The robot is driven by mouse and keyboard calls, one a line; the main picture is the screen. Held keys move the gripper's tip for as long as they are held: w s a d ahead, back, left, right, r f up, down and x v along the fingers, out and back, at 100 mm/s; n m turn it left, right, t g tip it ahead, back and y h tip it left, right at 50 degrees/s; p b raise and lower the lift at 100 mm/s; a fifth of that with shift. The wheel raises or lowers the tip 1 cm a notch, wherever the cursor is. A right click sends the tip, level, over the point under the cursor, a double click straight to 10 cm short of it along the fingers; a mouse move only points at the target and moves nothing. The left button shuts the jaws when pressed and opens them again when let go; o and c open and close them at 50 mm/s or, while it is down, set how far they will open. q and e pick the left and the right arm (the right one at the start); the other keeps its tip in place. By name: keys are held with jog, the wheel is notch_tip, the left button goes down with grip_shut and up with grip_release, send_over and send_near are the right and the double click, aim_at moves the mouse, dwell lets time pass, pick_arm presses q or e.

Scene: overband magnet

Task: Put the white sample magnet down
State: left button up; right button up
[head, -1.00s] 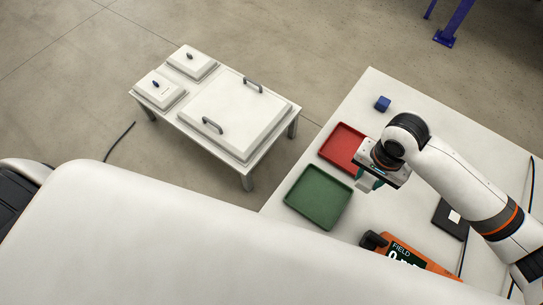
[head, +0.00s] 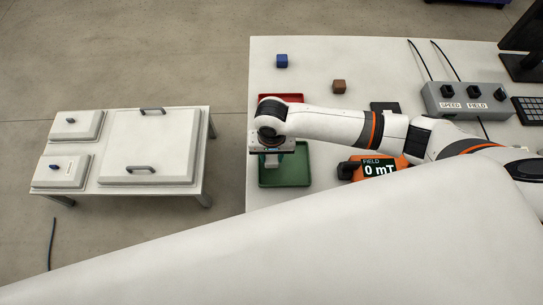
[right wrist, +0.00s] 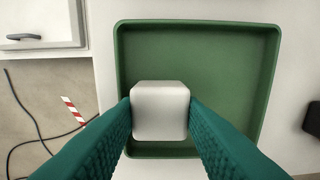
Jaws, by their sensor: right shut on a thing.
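The white sample magnet (right wrist: 160,110) is a pale rounded block between the two green fingers of my right gripper (head: 272,160), which is shut on it. In the right wrist view it shows in front of the green tray (right wrist: 197,33), left of the tray's middle. I cannot tell whether it touches the tray floor. In the head view the gripper is over the far part of the green tray (head: 285,180), and my wrist partly hides the magnet. My left gripper is not in view.
The red tray (head: 293,98) lies behind the green one, partly hidden by my arm. A blue cube (head: 282,61) and a brown cube (head: 339,87) sit farther back. The orange field meter (head: 396,162) reads 0 mT, right of the green tray. A low table (head: 204,170) with lids stands left.

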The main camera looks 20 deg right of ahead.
aim_at(272, 158)
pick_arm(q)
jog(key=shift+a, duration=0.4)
pick_arm(e)
jog(key=shift+f, duration=0.85)
jog(key=shift+f, duration=0.15)
jog(key=o, duration=0.8)
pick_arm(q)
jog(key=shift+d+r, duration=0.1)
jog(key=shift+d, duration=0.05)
pick_arm(e)
notch_tip(272, 158, up, 12)
jog(key=shift+r, duration=0.2)
